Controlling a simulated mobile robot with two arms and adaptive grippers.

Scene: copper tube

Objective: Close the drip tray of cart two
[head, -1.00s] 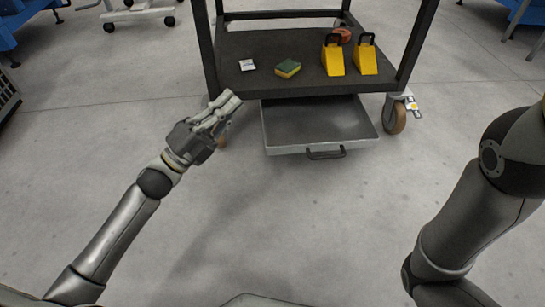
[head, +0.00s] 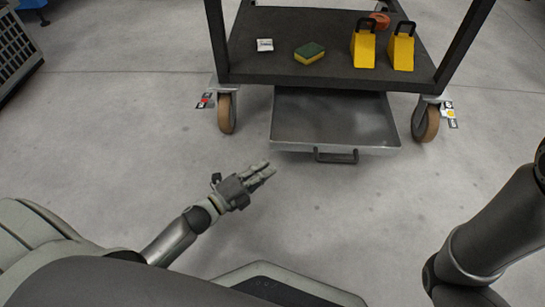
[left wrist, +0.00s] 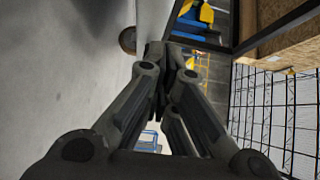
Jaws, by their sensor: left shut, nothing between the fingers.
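The grey drip tray (head: 335,122) is pulled out toward me below the bottom shelf of the dark cart (head: 300,72). Its black handle (head: 336,156) is on the front face. My left gripper (head: 268,172) is low over the floor, to the left of the handle and nearer to me, apart from the tray. Its fingers are together and empty; they also show shut in the left wrist view (left wrist: 168,62). The right gripper is out of the head view; only my right arm shows at the right edge.
On the shelf are a white packet (head: 265,45), a green and yellow sponge (head: 309,53), two yellow wedges (head: 363,48) and an orange item (head: 380,20). Cart wheels (head: 227,112) (head: 427,123) flank the tray. The floor before the tray is clear.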

